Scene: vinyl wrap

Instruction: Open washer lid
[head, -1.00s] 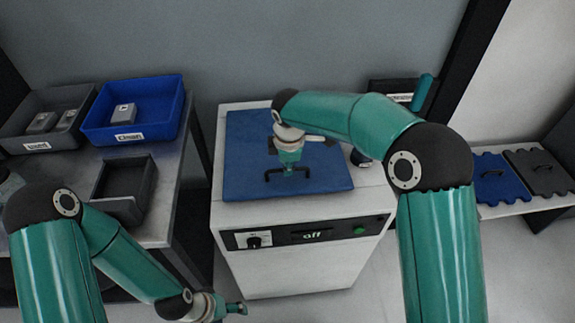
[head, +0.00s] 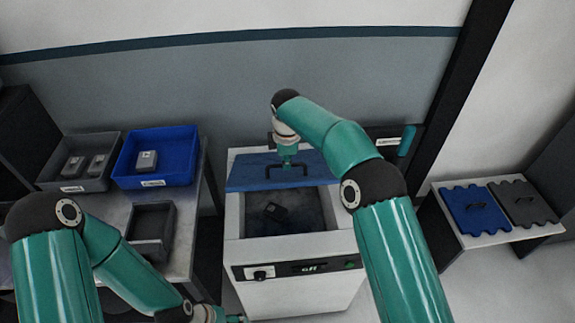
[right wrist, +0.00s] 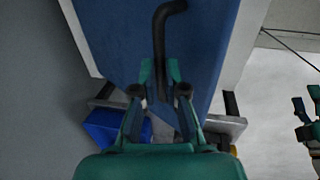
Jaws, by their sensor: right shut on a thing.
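The white washer (head: 295,249) stands in the middle of the head view, with its control panel on the front. Its blue lid (head: 247,176) is raised and tilted at the back, leaving the tub open with a dark grey part (head: 273,212) inside. My right gripper (head: 289,166) is shut on the lid's black handle (head: 302,170). In the right wrist view the fingers (right wrist: 160,75) close around the handle (right wrist: 159,40) against the blue lid (right wrist: 205,50). My left gripper (head: 236,319) is low at the bottom edge, partly cut off.
On the right, a white bench (head: 490,236) holds a blue panel (head: 460,217) and a dark panel (head: 533,208). A wall stands behind the washer.

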